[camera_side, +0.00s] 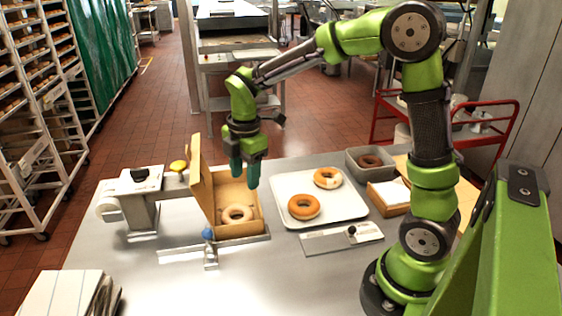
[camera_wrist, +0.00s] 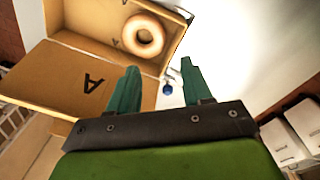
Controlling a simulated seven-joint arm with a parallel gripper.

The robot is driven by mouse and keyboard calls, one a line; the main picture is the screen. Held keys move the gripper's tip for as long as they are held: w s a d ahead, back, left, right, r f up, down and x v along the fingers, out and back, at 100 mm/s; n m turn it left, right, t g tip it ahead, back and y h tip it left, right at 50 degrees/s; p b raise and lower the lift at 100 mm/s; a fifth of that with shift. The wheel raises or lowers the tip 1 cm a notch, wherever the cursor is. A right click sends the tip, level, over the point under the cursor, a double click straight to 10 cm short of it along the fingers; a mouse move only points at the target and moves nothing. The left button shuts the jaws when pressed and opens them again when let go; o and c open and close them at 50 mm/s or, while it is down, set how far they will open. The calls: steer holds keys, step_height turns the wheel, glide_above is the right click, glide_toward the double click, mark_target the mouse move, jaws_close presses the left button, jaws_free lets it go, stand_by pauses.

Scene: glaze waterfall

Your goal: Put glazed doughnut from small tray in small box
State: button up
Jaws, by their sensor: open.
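An open cardboard box (camera_side: 198,185) stands left of the middle of the table, its lid raised on the left side. A glazed doughnut (camera_side: 238,214) lies inside it. In the wrist view the box lid (camera_wrist: 60,80) bears a letter A, and the doughnut (camera_wrist: 143,35) lies in the box. My gripper (camera_side: 245,182) is above the back part of the box, open and empty, fingers pointing down. In the wrist view its two fingers (camera_wrist: 162,82) are apart with nothing between them. A white tray (camera_side: 342,207) right of the box holds two brown doughnuts (camera_side: 304,207) (camera_side: 327,178).
A grey bin (camera_side: 352,160) at the back right holds a dark doughnut (camera_side: 370,161). A small cardboard box (camera_side: 388,198) stands beside it. A tape-dispenser-like device (camera_side: 138,200) stands left, and a blue-knobbed fixture (camera_side: 209,245) sits before the box. The front middle of the table is clear.

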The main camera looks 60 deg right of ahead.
steer(key=s+a+r+m+t+y, duration=0.1)
steer(key=s+r+m+t, duration=0.2)
steer(key=s+m, duration=0.4)
steer(key=s+a+r+m+t, duration=0.2)
steer(key=s+r+m, duration=0.4)
steer(key=m, duration=0.7)
steer(key=shift+s+t+y, duration=0.4)
steer(key=shift+s+t, duration=0.3)
steer(key=shift+s, duration=0.45)
